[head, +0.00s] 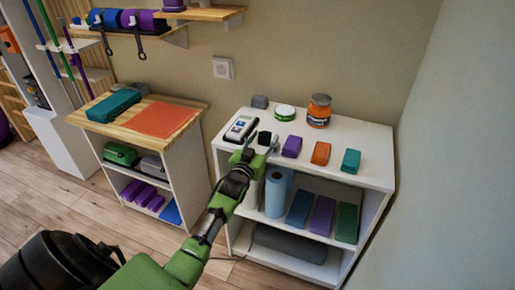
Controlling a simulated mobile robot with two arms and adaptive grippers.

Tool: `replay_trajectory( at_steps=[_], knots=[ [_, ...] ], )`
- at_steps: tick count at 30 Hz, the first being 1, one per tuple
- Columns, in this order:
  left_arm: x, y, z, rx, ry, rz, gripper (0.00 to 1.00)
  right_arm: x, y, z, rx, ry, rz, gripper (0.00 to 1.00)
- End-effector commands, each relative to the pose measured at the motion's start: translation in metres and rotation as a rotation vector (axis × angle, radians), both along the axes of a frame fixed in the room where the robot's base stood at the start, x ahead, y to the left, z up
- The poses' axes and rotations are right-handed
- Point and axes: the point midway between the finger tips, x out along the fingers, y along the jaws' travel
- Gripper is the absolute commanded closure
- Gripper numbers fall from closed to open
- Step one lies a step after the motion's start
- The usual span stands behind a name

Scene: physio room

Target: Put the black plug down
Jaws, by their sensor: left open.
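The black plug (264,138) is a small dark block on the top of the white shelf unit (364,177), close to its front edge. My left gripper (260,144) is at that front edge, with its fingers open around or just in front of the plug. I cannot tell whether a finger touches it. My green left arm reaches in from the bottom left and hides part of the shelf front. My right gripper is not in view.
A white device (241,129) stands just left of the plug. Purple (292,147), orange (321,153) and teal (351,161) blocks stand to the right. Behind are a grey block (260,102), a white-green tub (285,112) and an orange jar (319,111). A wall socket (223,68) is above.

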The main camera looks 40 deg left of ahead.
Motion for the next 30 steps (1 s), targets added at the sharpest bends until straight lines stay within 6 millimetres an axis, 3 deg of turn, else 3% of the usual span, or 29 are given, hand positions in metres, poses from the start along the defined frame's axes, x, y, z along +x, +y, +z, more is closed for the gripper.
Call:
replay_trajectory(
  at_steps=[1, 3, 18, 30],
  knots=[
    [0.0, 0.0, 0.012, 0.001, -0.002, 0.0, 0.53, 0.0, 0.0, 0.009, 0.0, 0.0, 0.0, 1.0],
    [-0.012, -0.003, 0.003, 0.0, 0.003, -0.001, 0.53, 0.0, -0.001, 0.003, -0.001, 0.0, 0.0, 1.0],
    [-0.104, -0.025, 0.004, 0.0, 0.001, 0.0, 0.53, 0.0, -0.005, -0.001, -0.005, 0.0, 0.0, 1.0],
    [-0.117, -0.028, 0.004, 0.001, 0.002, 0.0, 0.53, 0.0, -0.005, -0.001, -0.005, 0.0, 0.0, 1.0]
  ],
)
